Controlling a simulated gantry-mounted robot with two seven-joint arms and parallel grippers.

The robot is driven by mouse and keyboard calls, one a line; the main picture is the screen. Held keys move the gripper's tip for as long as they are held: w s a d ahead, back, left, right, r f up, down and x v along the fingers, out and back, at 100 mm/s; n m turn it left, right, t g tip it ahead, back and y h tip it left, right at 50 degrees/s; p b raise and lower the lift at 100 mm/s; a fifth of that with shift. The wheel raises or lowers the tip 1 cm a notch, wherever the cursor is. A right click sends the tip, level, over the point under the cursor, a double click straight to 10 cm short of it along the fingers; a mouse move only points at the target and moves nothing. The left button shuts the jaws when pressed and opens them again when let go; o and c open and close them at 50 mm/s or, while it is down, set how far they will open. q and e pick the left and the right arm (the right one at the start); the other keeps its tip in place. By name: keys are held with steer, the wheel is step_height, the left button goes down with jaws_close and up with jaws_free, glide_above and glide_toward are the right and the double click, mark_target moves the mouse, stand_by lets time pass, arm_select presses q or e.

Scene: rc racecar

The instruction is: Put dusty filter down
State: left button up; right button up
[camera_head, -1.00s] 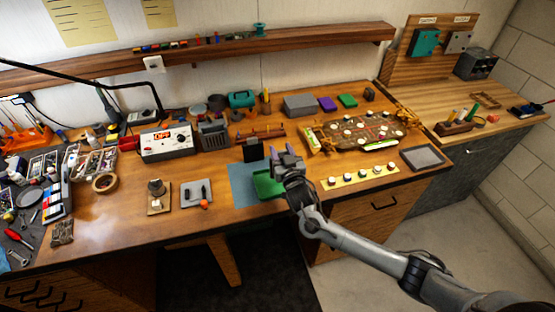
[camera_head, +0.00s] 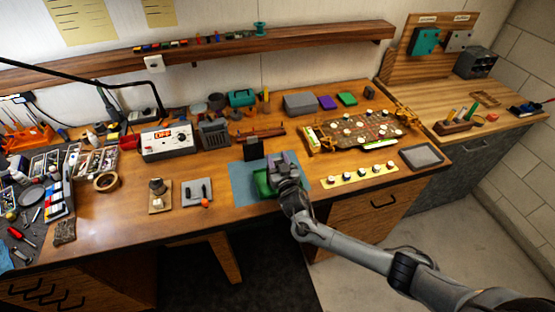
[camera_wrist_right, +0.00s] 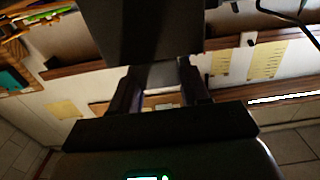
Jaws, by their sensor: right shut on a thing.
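My right gripper (camera_head: 281,162) reaches in over the front middle of the bench, above a green tray (camera_head: 262,183) on a blue mat (camera_head: 239,187). In the right wrist view it is shut on a dark, flat panel (camera_wrist_right: 155,30), which I take as the dusty filter. The panel sits between the two fingers and runs out of the top of the picture. In the head view the hand and arm hide most of what it holds and part of the tray. I cannot tell whether the filter touches the tray. My left gripper is not in view.
A black upright block (camera_head: 254,148) stands close behind the mat. A grey tray with tools (camera_head: 189,188) lies left of it, and a yellow strip with knobs (camera_head: 353,177) lies right.

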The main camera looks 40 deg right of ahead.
steer(key=shift+f, duration=0.25)
steer(key=o, duration=1)
steer(key=shift+r, duration=0.1)
steer(key=shift+r, duration=0.15)
steer(key=shift+s, duration=0.1)
